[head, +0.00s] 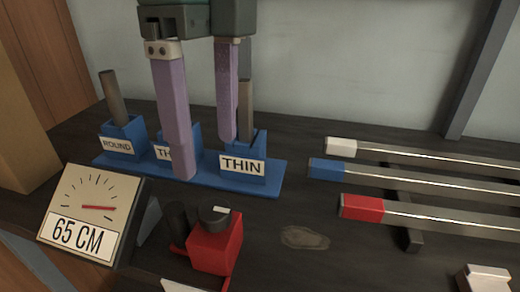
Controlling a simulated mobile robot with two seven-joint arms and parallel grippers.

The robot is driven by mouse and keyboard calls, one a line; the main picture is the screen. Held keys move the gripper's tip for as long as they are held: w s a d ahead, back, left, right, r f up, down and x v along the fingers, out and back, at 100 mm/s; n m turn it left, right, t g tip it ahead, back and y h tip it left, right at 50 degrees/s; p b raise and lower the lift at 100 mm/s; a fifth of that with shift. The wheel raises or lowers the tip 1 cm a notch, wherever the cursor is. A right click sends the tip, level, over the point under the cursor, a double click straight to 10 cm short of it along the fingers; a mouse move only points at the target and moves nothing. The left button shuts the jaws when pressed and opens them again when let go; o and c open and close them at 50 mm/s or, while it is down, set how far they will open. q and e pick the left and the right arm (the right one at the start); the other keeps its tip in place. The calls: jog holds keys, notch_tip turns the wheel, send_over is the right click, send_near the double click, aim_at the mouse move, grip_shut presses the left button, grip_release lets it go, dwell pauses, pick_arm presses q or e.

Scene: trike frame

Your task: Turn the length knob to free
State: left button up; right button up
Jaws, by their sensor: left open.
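A dark round knob (211,217) with a white pointer mark sits on top of a red block (216,246) at the bottom middle. Its mark points to the right; no label for its positions is readable. A dial sign (88,212) left of it reads "65 CM", with a red needle pointing right. My left gripper (205,160) hangs from above with two long purple fingers. It is open and empty in front of and over the blue holder, behind the knob and apart from it. The fingers partly cover the holder's middle label. My right gripper is not in view.
The blue holder (274,179) has sockets labelled "ROUND" and "THIN", with grey rods standing in it. Bars with white, blue and red (362,207) ends lie at the right. A black cylinder (177,220) stands left of the knob. A stain (305,237) marks the clear tabletop to its right.

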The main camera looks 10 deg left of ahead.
aim_at(214, 208)
pick_arm(q)
jog(key=f, duration=0.2)
jog(key=f+b, duration=0.1)
jog(key=f, duration=0.5)
jog(key=shift+s+f, duration=0.15)
jog(key=shift+s, duration=0.25)
jog(key=shift+c, duration=0.3)
grip_shut()
